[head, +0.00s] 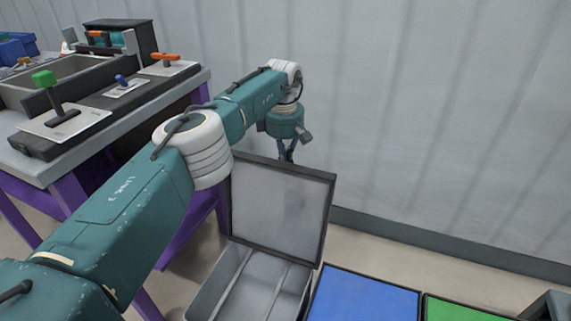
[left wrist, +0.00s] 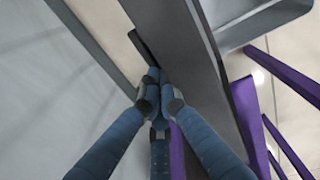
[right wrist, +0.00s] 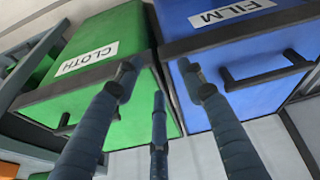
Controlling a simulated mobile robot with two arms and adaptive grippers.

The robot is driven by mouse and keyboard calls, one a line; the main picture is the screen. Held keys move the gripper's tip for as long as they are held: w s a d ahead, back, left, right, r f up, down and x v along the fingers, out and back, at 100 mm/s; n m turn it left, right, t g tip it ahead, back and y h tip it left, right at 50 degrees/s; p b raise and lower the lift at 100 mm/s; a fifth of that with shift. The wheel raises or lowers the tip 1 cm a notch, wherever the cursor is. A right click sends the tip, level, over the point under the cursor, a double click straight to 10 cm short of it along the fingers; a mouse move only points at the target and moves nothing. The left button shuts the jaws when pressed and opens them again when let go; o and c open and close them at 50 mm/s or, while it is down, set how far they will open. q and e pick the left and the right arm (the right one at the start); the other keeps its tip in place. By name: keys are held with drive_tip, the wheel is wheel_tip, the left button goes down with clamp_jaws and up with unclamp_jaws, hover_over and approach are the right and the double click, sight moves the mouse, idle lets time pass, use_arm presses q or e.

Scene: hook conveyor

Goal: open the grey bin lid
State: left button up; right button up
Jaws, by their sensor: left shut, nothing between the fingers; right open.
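The grey bin (head: 210,290) stands on the floor at the bottom middle of the head view. Its lid (head: 279,207) stands up near vertical on the wall side, with its pale inner face and dark rim showing, and the bin's inside is visible. My left gripper (head: 287,155) is at the lid's top edge, on the wall side, its tips partly hidden by the lid. In the left wrist view its fingers (left wrist: 160,82) are shut with nothing between them, close to a dark edge; I cannot tell whether they touch it. My right gripper (right wrist: 160,75) is open and empty.
A blue bin (head: 365,296) and a green bin (head: 460,309) stand right of the grey bin, lids closed. The right wrist view shows their FILM (right wrist: 231,12) and CLOTH (right wrist: 87,58) labels. A purple-legged workbench (head: 190,84) with levers is at left. The wall is behind.

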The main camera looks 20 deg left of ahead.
sight(283, 175)
use_arm(q)
drive_tip(key=o, duration=0.4)
drive_tip(key=s+f, duration=0.1)
drive_tip(key=f, duration=0.1)
drive_tip(key=shift+s+f+g, duration=0.3)
drive_tip(key=shift+s, duration=0.1)
drive_tip(key=shift+o, duration=0.2)
drive_tip(key=shift+r, duration=0.3)
drive_tip(key=shift+o, duration=0.9)
wheel_tip(283, 175, up, 14)
drive_tip(key=shift+w, duration=0.4)
